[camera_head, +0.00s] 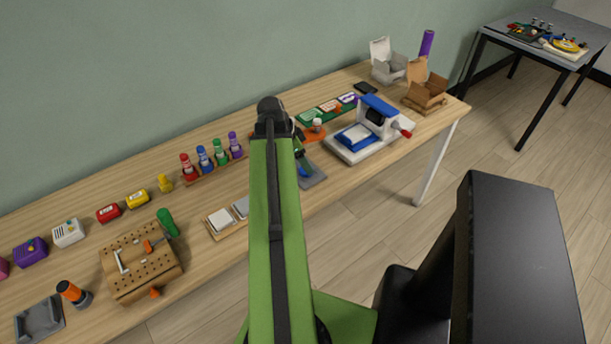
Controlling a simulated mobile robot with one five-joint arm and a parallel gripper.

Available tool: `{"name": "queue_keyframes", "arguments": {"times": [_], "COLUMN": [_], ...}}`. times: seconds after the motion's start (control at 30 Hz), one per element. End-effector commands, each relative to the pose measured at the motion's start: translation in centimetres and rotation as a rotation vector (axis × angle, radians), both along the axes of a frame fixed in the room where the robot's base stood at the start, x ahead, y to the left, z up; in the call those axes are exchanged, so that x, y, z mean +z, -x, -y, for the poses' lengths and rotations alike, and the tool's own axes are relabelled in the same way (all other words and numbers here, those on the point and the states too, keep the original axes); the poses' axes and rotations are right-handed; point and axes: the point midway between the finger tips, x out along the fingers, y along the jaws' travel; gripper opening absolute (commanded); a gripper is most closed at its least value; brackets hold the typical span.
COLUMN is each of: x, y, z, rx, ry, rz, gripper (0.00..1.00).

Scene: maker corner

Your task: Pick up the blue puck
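A small blue thing (304,172), likely the blue puck, shows on a grey plate (315,180) near the front edge of the long wooden table, just right of my raised green arm. Only a small part of it is visible. My gripper (302,161) seems to be the dark part pointing down just above the plate, close over the blue thing. My own arm hides much of it, so I cannot tell whether its fingers are open, shut or touching the blue thing.
A blue-and-white press (375,118) stands right of the plate, with an orange block (316,132) behind.

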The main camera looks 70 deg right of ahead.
Motion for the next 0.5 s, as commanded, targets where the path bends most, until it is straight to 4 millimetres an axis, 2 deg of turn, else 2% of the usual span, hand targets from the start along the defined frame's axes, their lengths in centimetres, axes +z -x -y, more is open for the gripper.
{"name": "queue_keyframes", "arguments": {"times": [0.03,0.23,0.5], "x": [-1.2,-4.6,-4.5], "y": [0.0,0.5,0.7], "z": [0.2,1.1,1.3], "rx": [0.000,-0.001,0.000], "ry": [0.000,0.000,0.000], "rz": [0.000,0.000,0.000], "gripper": [0.69,0.69,0.69]}}
